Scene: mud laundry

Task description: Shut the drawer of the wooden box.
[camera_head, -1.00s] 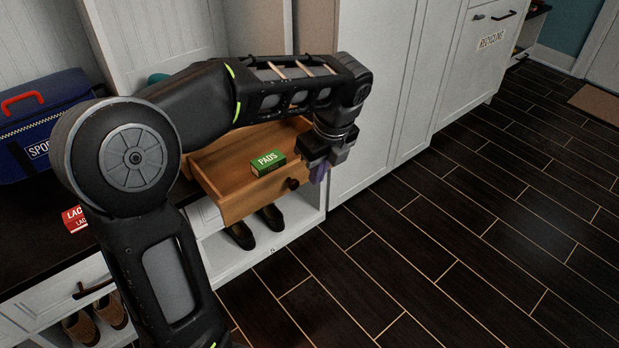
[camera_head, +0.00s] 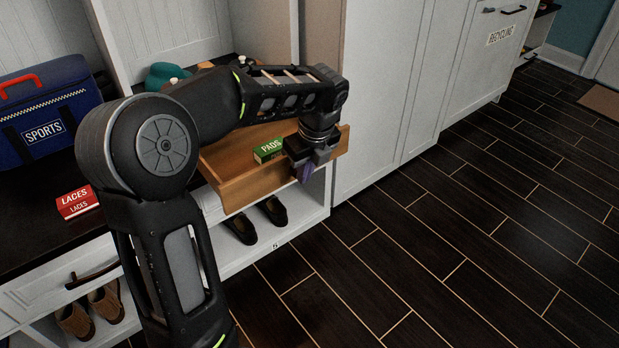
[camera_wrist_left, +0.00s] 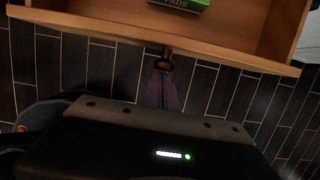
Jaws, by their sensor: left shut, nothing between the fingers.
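The wooden drawer (camera_head: 250,189) stands open, pulled out over the bench front, with a green box marked PADS (camera_head: 268,150) inside. The rest of the wooden box is mostly hidden behind my left arm. My left gripper (camera_head: 306,172) is shut and empty, pointing down in front of the drawer's front board. In the left wrist view the drawer front (camera_wrist_left: 170,39) crosses the top, with a dark round knob (camera_wrist_left: 163,65) at its middle. The purplish fingertips (camera_wrist_left: 162,92) are close to the knob; I cannot tell whether they touch it. My right gripper is not in view.
A blue SPORTS bag (camera_head: 45,125) and a red LACES box (camera_head: 76,201) are on the bench at left. Dark shoes (camera_head: 257,222) sit in the cubby below the drawer. A tall white cabinet (camera_head: 380,100) stands at right; the floor in front is clear.

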